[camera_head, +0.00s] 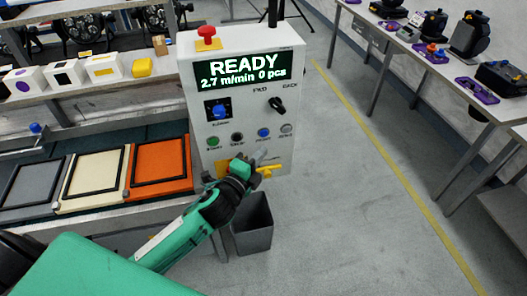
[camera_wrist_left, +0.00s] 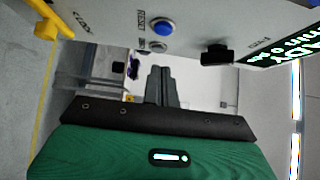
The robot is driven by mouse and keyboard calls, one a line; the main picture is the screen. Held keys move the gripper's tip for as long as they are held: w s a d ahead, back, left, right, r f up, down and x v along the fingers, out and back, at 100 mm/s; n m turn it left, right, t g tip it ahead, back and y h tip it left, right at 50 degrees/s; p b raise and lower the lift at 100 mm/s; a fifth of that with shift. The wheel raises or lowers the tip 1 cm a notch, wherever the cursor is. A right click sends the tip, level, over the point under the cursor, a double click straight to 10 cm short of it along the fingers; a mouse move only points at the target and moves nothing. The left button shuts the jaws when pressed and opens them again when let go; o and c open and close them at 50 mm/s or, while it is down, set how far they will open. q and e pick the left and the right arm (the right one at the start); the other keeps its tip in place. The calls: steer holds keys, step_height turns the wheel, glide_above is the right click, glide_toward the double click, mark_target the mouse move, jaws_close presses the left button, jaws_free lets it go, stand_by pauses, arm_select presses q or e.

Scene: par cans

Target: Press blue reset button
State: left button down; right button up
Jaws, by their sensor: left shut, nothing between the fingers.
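The blue reset button (camera_head: 263,132) is on the front of a light grey control panel (camera_head: 187,75), in the lower row of buttons. It also shows in the left wrist view, next to its "RESET" label (camera_wrist_left: 162,27). My left gripper (camera_head: 261,157) is in front of the panel, just below the blue button in the head view. In the left wrist view its closed fingers (camera_wrist_left: 161,72) appear below the button and do not overlap it. I cannot tell the exact gap to the panel. The fingers are shut and empty. My right gripper is not in view.
The panel also has a green button (camera_head: 213,142), a blue knob (camera_head: 219,111), a black switch (camera_head: 277,105), a red stop button (camera_head: 206,33) and a yellow handle (camera_head: 270,170). A grey bin (camera_head: 253,235) stands below. A conveyor with framed panels (camera_head: 92,180) is left.

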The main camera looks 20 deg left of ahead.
arm_select(q)
steer(key=b+v, duration=0.2)
steer(key=v, duration=0.5)
steer(key=shift+s, duration=0.25)
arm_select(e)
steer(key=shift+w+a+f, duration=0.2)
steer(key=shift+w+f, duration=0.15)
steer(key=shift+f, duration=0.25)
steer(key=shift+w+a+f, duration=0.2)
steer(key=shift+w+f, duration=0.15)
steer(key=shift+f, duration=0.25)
arm_select(q)
steer(key=shift+a+f, duration=0.1)
steer(key=shift+f, duration=0.05)
